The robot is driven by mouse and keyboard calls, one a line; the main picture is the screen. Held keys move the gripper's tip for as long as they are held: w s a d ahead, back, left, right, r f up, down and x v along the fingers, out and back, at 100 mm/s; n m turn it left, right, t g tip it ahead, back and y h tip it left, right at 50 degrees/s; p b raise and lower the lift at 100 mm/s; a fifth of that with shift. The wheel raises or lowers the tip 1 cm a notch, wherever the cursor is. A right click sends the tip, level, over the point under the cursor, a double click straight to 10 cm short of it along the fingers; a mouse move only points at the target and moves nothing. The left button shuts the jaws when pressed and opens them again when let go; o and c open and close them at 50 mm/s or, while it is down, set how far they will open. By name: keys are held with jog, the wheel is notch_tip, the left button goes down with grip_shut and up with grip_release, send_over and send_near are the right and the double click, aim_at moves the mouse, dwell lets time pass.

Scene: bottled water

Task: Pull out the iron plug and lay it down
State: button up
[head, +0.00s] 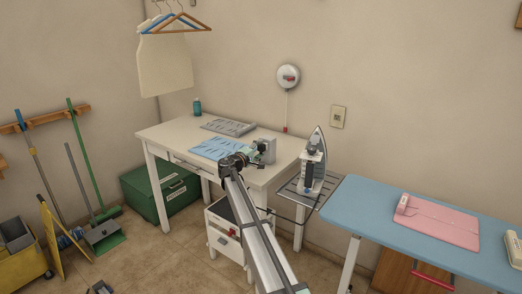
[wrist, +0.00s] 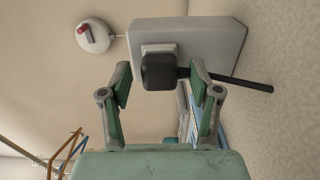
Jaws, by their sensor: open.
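The black iron plug (wrist: 159,72) sits in a pale socket on the side of a grey box (wrist: 215,45). Its stiff black cord end sticks out to the right in the wrist view. My gripper (wrist: 160,78) is open, with one green-padded finger on each side of the plug. I cannot tell whether either finger touches it. In the head view my gripper (head: 252,158) is beside the grey box (head: 267,147) on the white table; the plug is hard to make out there. The iron (head: 313,165) stands upright on a slatted rest right of the table.
The white table (head: 160,134) also holds a blue folded cloth (head: 215,148), a grey ribbed tray (head: 229,127) and a teal bottle (head: 197,106). A blue ironing board (head: 370,205) stands at the right. A round wall unit (head: 288,77) hangs above the box.

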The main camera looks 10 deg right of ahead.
grip_shut()
jog(key=shift+s+a, duration=0.1)
jog(key=shift+s, duration=0.05)
jog(key=shift+b+v, duration=0.95)
jog(key=shift+v, duration=1.85)
